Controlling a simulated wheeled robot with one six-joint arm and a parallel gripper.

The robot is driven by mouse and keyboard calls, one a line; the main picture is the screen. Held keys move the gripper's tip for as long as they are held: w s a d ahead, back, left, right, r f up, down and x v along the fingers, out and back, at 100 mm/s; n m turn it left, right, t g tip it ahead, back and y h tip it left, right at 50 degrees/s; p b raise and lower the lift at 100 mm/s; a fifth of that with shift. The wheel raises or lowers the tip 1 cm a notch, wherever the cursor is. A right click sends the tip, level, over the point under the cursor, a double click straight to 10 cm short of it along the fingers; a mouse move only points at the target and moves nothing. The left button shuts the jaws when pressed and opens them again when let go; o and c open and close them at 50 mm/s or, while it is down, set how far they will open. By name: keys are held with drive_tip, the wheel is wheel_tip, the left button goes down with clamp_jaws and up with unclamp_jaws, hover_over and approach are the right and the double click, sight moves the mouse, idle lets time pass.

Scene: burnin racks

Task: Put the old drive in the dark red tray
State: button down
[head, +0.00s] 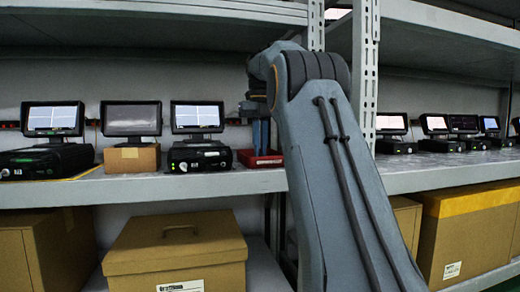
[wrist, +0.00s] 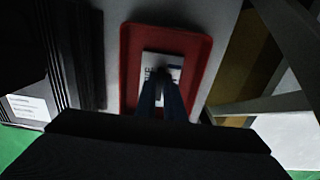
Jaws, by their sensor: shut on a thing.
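The dark red tray (head: 252,158) sits on the shelf beside the arm, partly hidden by it. In the wrist view the tray (wrist: 128,60) lies under the fingers. My gripper (head: 261,137) points down over the tray. In the wrist view my gripper (wrist: 161,98) is shut on the old drive (wrist: 158,60), a flat piece with a white label and dark print. The drive appears within the tray's outline. I cannot tell whether it touches the tray floor.
A black unit with a screen (head: 198,155) stands left of the tray. A cardboard box (head: 131,158) and another black unit (head: 47,158) are farther left. A shelf post (head: 364,80) stands right of the arm. An upper shelf (head: 150,22) hangs above.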

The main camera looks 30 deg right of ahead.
drive_tip(key=c, duration=1.9)
unclamp_jaws()
drive_tip(key=shift+f, duration=0.1)
drive_tip(key=shift+o, duration=0.2)
wheel_tip(320, 180, up, 6)
drive_tip(key=shift+r+p, duration=0.1)
drive_tip(key=shift+p, duration=0.25)
drive_tip(key=shift+r+p, duration=0.5)
drive_tip(key=shift+r, duration=0.25)
